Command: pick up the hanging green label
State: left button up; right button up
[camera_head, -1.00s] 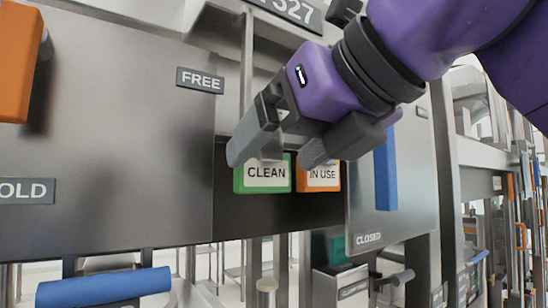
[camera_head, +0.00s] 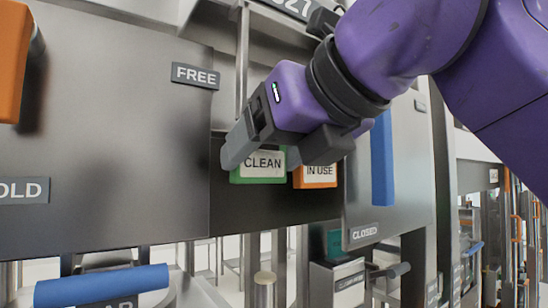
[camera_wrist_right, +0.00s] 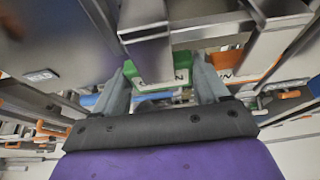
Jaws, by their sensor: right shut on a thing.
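The green label (camera_head: 258,178), with a white face reading CLEAN, hangs upright in the dark recess of the steel cabinet. My right gripper (camera_head: 264,158) reaches down from the upper right and is shut on the label, one finger at each side edge. The fingers hide its upper corners. In the right wrist view the green label (camera_wrist_right: 160,76) shows between the two fingertips (camera_wrist_right: 164,68), partly covered by a metal bar. My left gripper is not in view.
An orange IN USE label (camera_head: 315,177) hangs close to the right of the green one, by my right finger. A blue handle (camera_head: 382,160) stands on the CLOSED panel at right. A blue bar (camera_head: 100,287) is at lower left, and an orange handle (camera_head: 12,60) at upper left.

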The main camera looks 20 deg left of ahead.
jog(key=s+d+r+b, duration=0.1)
jog(key=s+d+b, duration=0.4)
jog(key=s+d, duration=0.6)
jog(key=d, duration=0.3)
jog(key=shift+d+r, duration=0.15)
jog(key=shift+r, duration=0.05)
jog(key=shift+s, duration=0.15)
jog(key=s+d, duration=0.4)
jog(key=d, duration=0.1)
jog(key=shift+s+d+b, duration=0.15)
jog(key=shift+d+b, duration=0.1)
jog(key=shift+b, duration=0.05)
